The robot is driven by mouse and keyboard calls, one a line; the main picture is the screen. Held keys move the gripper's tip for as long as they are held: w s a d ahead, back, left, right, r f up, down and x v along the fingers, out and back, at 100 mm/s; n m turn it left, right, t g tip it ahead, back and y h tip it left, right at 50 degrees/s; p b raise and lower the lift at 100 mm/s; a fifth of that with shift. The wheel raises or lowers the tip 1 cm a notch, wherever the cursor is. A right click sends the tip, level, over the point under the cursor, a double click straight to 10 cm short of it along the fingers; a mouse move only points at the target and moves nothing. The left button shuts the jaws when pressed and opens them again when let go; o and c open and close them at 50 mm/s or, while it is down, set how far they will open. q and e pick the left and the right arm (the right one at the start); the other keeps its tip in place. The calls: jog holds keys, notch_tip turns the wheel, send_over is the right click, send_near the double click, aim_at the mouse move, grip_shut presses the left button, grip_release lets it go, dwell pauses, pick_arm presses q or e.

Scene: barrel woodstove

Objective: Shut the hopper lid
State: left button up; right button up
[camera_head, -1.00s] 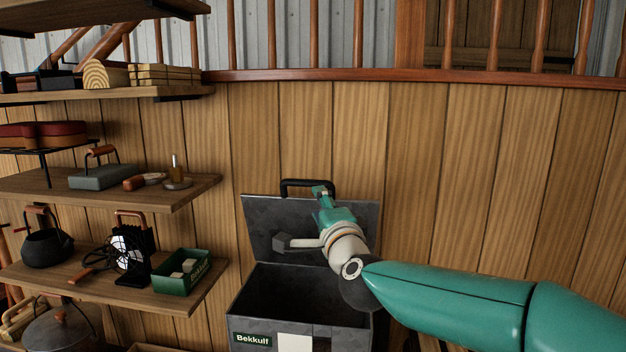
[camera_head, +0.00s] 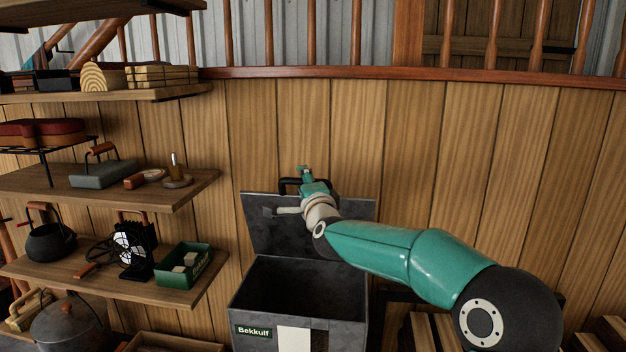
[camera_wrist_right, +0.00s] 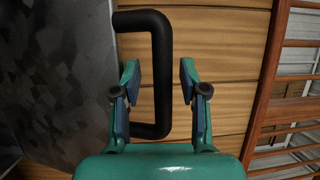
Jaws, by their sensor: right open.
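The grey hopper (camera_head: 263,340), with a "Bekkulf" label, stands low against the plank wall and its inside shows dark. Its lid (camera_head: 262,232) stands open, upright at the back, with a black handle (camera_head: 284,187) at its top edge. My right gripper (camera_head: 304,178) is open at the handle and hides part of it. In the right wrist view, the handle's long bar (camera_wrist_right: 162,50) appears between the two open fingers (camera_wrist_right: 160,85), nearer neither one clearly; how deep it sits is unclear. My left gripper is not recognisable in view.
Shelves on the left hold a kettle (camera_head: 50,243), a fan (camera_head: 131,247) and a green box (camera_head: 180,275). A wooden rail (camera_head: 400,72) runs above the wall. Wooden slats (camera_head: 435,330) lie right of the hopper, below my right arm.

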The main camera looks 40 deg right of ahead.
grip_shut()
